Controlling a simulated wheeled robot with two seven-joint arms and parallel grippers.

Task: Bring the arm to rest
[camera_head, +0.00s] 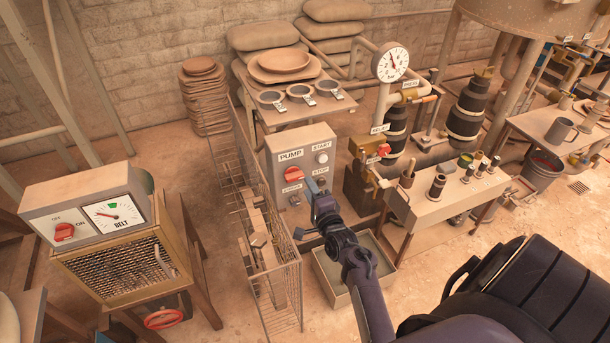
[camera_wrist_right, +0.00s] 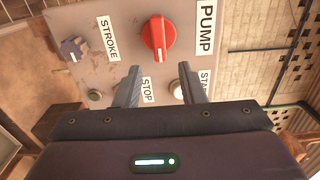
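My right gripper (camera_head: 308,207) is in front of the pump control box (camera_head: 303,148) in the head view, with its arm coming from the lower right. In the right wrist view my right gripper (camera_wrist_right: 160,82) has its two fingers apart and nothing between them. The box face behind the fingers carries a red pump knob (camera_wrist_right: 158,37), a dark stroke knob (camera_wrist_right: 74,49), a STOP label (camera_wrist_right: 148,90) and a pale button (camera_wrist_right: 178,90) partly hidden by a finger. I cannot tell whether the fingertips touch the box. My left gripper is not in view.
A wire-mesh fence (camera_head: 272,265) stands left of the arm. A shallow tray (camera_head: 337,292) lies on the floor beneath it. A bench with fittings (camera_head: 440,207) is at the right. The belt machine (camera_head: 90,212) is far left, and open floor lies between it and the fence.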

